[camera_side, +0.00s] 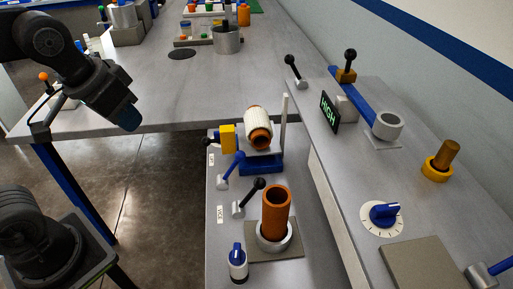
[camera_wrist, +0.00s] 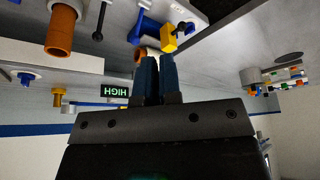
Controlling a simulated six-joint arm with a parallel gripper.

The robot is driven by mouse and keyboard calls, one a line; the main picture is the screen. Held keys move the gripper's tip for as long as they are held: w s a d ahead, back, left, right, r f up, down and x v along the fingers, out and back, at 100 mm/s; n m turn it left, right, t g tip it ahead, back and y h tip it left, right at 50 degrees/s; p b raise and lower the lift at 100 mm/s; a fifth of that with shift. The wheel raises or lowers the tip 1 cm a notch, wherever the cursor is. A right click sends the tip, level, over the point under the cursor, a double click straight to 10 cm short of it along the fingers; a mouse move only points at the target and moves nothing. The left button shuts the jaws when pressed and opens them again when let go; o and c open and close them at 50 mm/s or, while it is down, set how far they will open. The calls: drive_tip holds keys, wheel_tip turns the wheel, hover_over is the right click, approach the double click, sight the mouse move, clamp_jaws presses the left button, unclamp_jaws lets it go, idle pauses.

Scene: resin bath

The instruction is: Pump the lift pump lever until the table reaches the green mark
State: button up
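My gripper (camera_side: 127,117) hangs at the left in the side view, over the near edge of the big grey table and well apart from every lever. Its blue fingers (camera_wrist: 160,75) are together with nothing between them. A black-knobbed lever (camera_side: 250,195) and a blue lever (camera_side: 231,168) stand on the low bench; which is the pump lever I cannot tell. A blue platform (camera_side: 262,165) carries a white-and-orange roller (camera_side: 258,128) beside an upright pale post (camera_side: 285,115). I cannot make out a green mark on the post.
An orange cylinder (camera_side: 275,212) stands in a grey ring on the low bench. The right bench holds a HIGH display (camera_side: 329,111), a blue dial (camera_side: 384,214) and two black-knobbed levers (camera_side: 291,63) (camera_side: 348,62). Space between gripper and low bench is clear.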

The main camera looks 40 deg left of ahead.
drive_tip(key=w+d+r, duration=0.1)
drive_tip(key=w, duration=0.1)
drive_tip(key=w+g, duration=0.1)
drive_tip(key=w, duration=0.2)
drive_tip(key=w+d+r+n+g, duration=0.1)
drive_tip(key=w, duration=0.2)
drive_tip(key=shift+d+r+y, duration=0.3)
clamp_jaws()
drive_tip(key=n+g+y, duration=0.2)
drive_tip(key=n+g, duration=0.1)
drive_tip(key=g, duration=0.1)
hover_over(255, 152)
drive_tip(key=s+d, duration=0.2)
drive_tip(key=s, duration=0.2)
wheel_tip(255, 152, down, 5)
drive_tip(key=w+d+f+n+g+y, duration=0.1)
drive_tip(key=w+d+f, duration=0.2)
drive_tip(key=d+f, duration=0.1)
drive_tip(key=shift+d+f+g+y, duration=0.25)
drive_tip(key=shift+f+g+y, duration=0.05)
drive_tip(key=shift+f, duration=0.55)
drive_tip(key=x, duration=1)
drive_tip(key=shift+a, duration=0.1)
drive_tip(key=shift+r, duration=0.1)
